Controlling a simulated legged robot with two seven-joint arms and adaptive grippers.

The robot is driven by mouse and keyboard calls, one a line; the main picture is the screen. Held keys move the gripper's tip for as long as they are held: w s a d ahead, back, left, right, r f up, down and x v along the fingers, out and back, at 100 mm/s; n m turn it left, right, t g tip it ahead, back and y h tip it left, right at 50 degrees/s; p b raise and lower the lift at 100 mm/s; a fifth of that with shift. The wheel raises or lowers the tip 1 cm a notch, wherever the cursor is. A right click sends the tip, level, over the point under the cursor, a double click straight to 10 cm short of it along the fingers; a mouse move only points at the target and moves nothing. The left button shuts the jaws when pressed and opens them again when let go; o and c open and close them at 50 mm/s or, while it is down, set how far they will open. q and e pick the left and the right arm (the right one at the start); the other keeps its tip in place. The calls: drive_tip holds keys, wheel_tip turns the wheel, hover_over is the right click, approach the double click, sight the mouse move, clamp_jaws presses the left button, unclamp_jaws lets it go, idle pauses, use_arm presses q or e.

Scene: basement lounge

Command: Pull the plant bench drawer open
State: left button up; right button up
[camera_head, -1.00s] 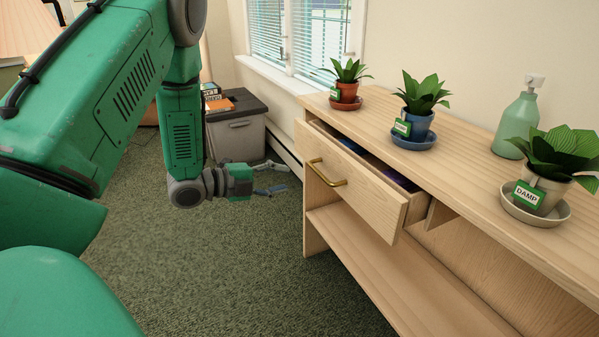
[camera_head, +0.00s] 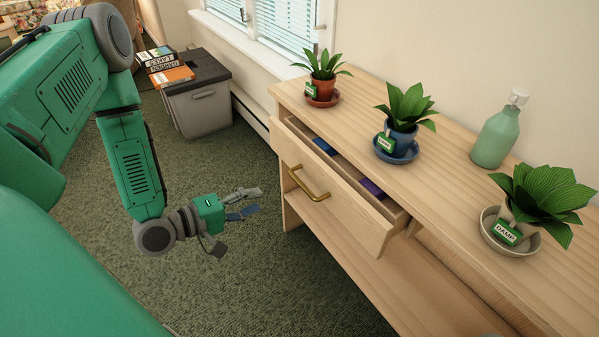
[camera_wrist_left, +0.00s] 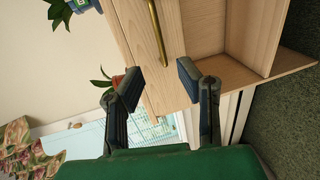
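The plant bench (camera_head: 440,180) is pale wood, and its drawer (camera_head: 335,200) stands partly open. A brass bar handle (camera_head: 308,184) is on the drawer front. A blue item (camera_head: 325,146) and a purple item (camera_head: 373,188) lie inside the drawer. My left gripper (camera_head: 243,210) is open and empty, to the left of the handle and apart from it. In the left wrist view, the gripper (camera_wrist_left: 169,80) has its fingers spread, with the handle (camera_wrist_left: 158,30) beyond them. My right gripper is not in view.
Potted plants on saucers stand on the bench top, one blue pot (camera_head: 402,137) among them, with a green bottle (camera_head: 496,137) behind. A grey bin (camera_head: 200,108) with books stands by the wall. Carpet (camera_head: 255,285) before the bench is clear.

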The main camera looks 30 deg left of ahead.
sight(304, 187)
use_arm(q)
drive_tip(key=b+x, duration=0.2)
drive_tip(key=x, duration=1.1)
drive_tip(key=shift+w+f, duration=0.15)
drive_tip(key=shift+w, duration=0.1)
drive_tip(key=shift+w+d, duration=0.1)
drive_tip(key=shift+d, duration=0.25)
clamp_jaws()
